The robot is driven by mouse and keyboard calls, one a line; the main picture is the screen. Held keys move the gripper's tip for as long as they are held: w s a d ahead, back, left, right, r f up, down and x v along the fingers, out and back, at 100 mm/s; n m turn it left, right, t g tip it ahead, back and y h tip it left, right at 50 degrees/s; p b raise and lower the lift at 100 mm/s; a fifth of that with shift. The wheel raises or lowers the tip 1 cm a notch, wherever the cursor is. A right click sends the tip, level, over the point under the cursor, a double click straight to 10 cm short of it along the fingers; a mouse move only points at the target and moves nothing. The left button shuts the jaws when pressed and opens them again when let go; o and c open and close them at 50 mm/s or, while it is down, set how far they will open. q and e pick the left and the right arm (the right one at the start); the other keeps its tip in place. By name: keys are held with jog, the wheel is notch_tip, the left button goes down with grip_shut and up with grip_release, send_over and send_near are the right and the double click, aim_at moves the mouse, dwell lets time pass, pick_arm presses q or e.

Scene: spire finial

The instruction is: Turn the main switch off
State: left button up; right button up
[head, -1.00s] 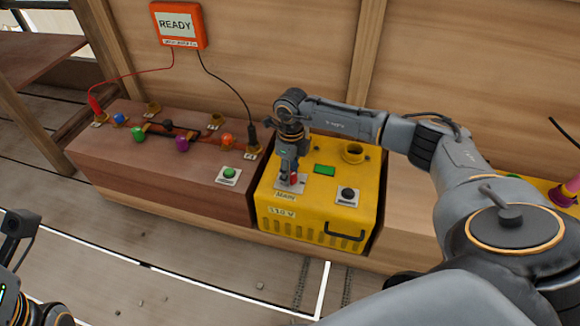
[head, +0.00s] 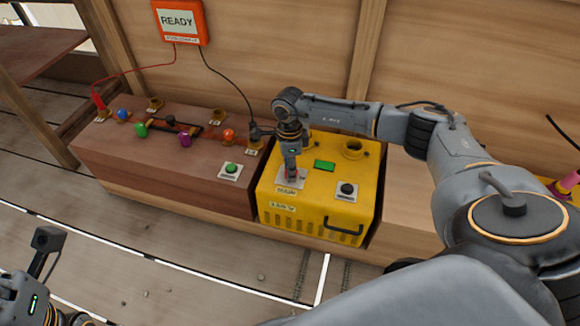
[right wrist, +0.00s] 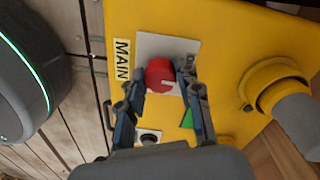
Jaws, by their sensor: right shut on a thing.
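The main switch is a red knob (right wrist: 160,75) on a pale plate (right wrist: 168,45) marked MAIN, on top of the yellow box (head: 290,222). In the right wrist view my right gripper (right wrist: 162,82) has its two fingers on either side of the red knob, shut on it. In the head view my right gripper (head: 291,172) points straight down at the plate and hides most of the knob. My left arm shows at the lower left of the head view; its fingers are not in view.
A brown box (head: 160,165) with coloured knobs and a green button (head: 231,168) stands left. An orange READY screen (head: 180,21) hangs on the wall.

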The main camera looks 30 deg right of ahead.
dwell(0.5)
jog(key=o, duration=1.1)
jog(key=shift+o, duration=0.2)
notch_tip(320, 180, up, 12)
jog(key=shift+w, duration=0.25)
jog(key=shift+d, duration=0.1)
